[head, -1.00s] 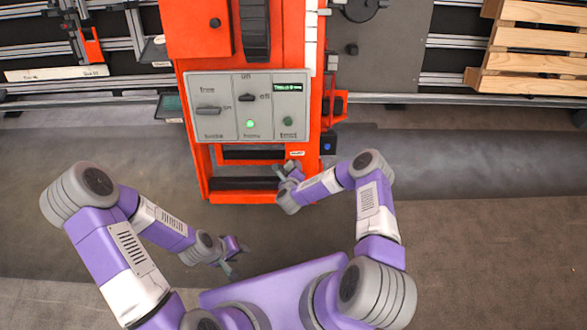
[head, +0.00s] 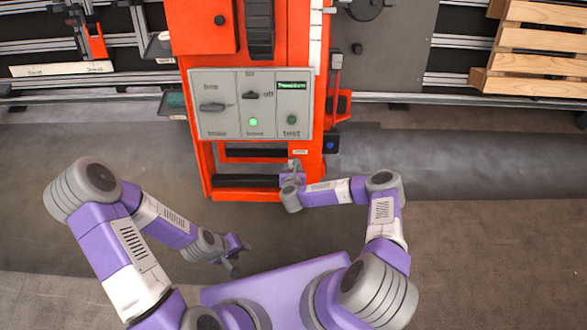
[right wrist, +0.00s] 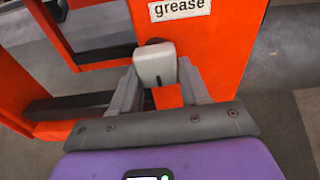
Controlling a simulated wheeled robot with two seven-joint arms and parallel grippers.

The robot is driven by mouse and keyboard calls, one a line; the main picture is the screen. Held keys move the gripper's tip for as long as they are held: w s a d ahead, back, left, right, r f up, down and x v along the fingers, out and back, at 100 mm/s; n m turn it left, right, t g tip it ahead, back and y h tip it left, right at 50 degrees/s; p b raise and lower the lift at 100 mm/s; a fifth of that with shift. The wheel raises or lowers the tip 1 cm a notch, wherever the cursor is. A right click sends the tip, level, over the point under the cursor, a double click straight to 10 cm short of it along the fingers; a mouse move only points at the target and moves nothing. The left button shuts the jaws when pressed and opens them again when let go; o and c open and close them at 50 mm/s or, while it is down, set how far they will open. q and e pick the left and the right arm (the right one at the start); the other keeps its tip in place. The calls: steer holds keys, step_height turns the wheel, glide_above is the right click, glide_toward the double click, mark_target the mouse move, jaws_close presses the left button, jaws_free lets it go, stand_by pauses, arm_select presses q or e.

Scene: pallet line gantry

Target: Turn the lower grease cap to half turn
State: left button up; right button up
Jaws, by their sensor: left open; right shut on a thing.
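In the right wrist view a pale grey grease cap (right wrist: 155,62) sits on the orange frame under a white "grease" label (right wrist: 180,8). My right gripper (right wrist: 158,78) is shut on this cap, one finger on each side. In the head view my right gripper (head: 291,170) is at the lower front of the orange machine (head: 205,160) and hides the cap. My left gripper (head: 238,256) is open and empty, low in front of my body, away from the machine.
A grey panel (head: 222,126) with switches, a lit green lamp and a small display is above my right gripper. A wooden pallet (head: 530,62) is at the upper right. The floor on both sides of the machine is clear.

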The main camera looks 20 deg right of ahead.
steer(key=shift+a+m, duration=0.1)
steer(key=shift+m, duration=0.2)
steer(key=o, duration=1)
steer(key=shift+c, duration=0.2)
steer(key=shift+r, duration=0.1)
steer(key=p+v, duration=0.3)
steer(key=v, duration=0.4)
steer(key=shift+s, duration=0.2)
steer(key=shift+a+r, duration=0.1)
